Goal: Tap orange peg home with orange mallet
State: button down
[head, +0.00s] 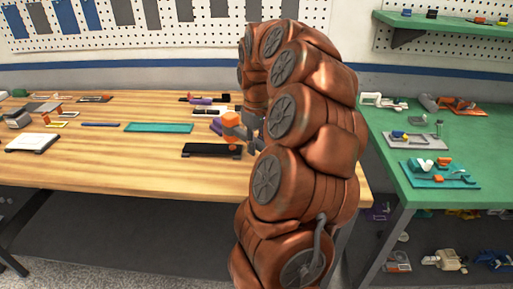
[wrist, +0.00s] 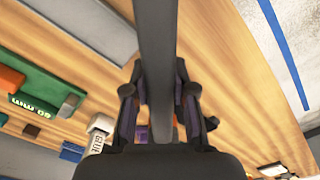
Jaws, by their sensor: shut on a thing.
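An orange block-like head, which looks like the orange mallet (head: 231,119), is beside my gripper (head: 252,126) above the right part of the wooden table. My gripper is shut on the mallet, though my arm hides much of the grip. In the wrist view the fingers of my gripper (wrist: 160,112) stand either side of a dark bar, with small purple and orange patches low between them. A black board (head: 212,150) lies on the table just below the mallet. A small orange patch at its right end may be the orange peg; I cannot tell whether it is seated.
The wooden table (head: 90,163) holds a teal mat (head: 158,127), a white-and-black board (head: 33,143) and several small parts. A purple piece (head: 215,127) lies close left of the mallet. A green table (head: 445,200) with trays stands right. The front middle of the wooden table is clear.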

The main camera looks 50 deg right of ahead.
jog(key=shift+r, duration=0.35)
dwell(0.4)
jog(key=shift+r+p, duration=0.35)
jog(key=shift+r, duration=1.1)
jog(key=shift+r+p, duration=0.95)
jog(key=shift+r, duration=1.45)
